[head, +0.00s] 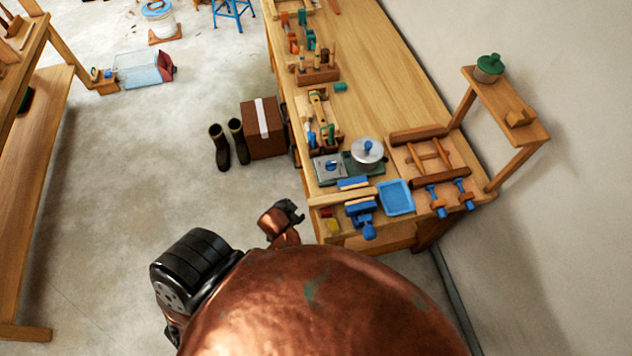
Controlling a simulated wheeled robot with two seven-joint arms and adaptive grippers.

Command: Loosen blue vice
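The blue vice (361,207) sits at the near end of the workbench, with a round blue knob (369,232) at its front. A pale wooden bar (340,197) lies across the vice between its blue parts. I cannot tell how tightly the jaws press on it. My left gripper (292,211) is a small dark shape at the end of a copper link, left of the bench's near corner and apart from the vice. Its fingers are too small to read. My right gripper is not in view.
A blue tray (396,198) is right of the vice. A wooden frame with blue-ended clamps (437,203) stands farther right. A silver-lidded pot (367,151) is behind. Boots (219,147) and a brown box (263,128) stand left of the bench.

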